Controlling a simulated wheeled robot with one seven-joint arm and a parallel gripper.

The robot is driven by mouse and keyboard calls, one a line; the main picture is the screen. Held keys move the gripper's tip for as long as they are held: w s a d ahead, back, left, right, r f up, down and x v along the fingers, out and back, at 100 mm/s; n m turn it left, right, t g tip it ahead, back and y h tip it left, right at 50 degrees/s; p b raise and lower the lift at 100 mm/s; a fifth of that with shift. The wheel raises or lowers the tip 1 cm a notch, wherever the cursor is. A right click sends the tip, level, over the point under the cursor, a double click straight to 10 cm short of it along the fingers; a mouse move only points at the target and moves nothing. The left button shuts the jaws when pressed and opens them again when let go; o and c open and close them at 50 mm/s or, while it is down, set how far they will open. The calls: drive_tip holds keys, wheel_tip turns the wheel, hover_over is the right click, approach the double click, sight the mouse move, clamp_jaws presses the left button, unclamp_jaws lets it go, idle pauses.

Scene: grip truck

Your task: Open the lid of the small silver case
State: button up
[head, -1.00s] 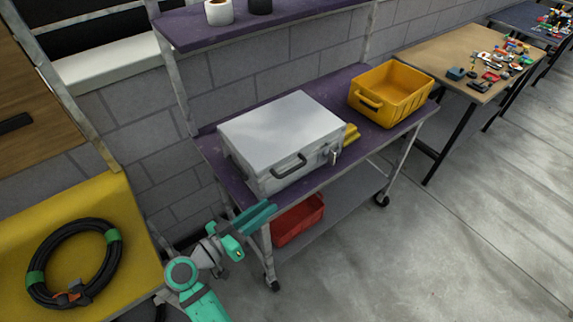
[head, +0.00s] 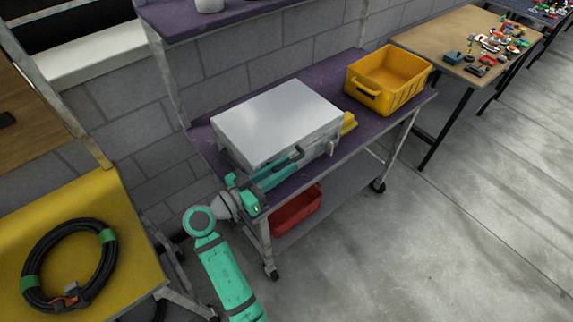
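The small silver case (head: 278,118) lies on the purple top of a wheeled cart, its lid shut and its front facing the lower right. My gripper (head: 298,158) is at the case's front, its teal fingers pointing up and right along the front face. The fingers cover the case's handle and much of the front's left part. A latch (head: 331,149) shows on the front to the right of the fingertips. I cannot tell whether the fingers touch the case or how far apart they are.
A yellow bin (head: 390,80) stands to the right on the purple cart (head: 215,150). A yellow object (head: 348,123) lies beside the case. A red bin (head: 297,212) is on the lower shelf. A coiled black cable (head: 68,265) lies on a yellow surface at left. Floor at right is clear.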

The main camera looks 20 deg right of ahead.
drive_tip(key=shift+w+d, duration=0.25)
drive_tip(key=shift+d, duration=0.3)
